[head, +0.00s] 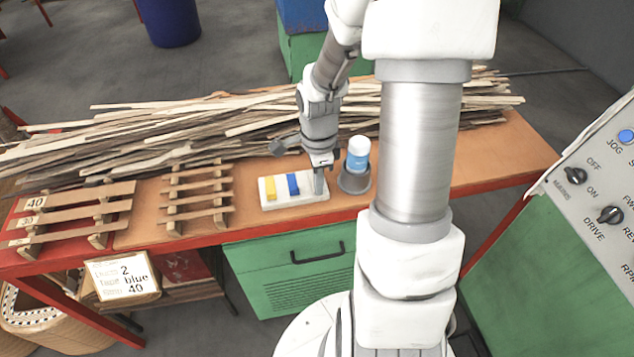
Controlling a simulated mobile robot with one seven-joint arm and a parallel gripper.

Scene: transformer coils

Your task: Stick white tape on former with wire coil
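I cannot make out a separate white tape against the white block. No former with a wire coil can be clearly identified. A card (123,276) at the table's front reads "2", "tape blue" and "40".
A white and blue cylinder (358,152) stands in a dark round holder right of the block. Slatted wooden racks (198,197) stand at left, some labelled 40 and 30. Long wooden strips (225,125) lie piled behind. A control panel (600,190) is at right.

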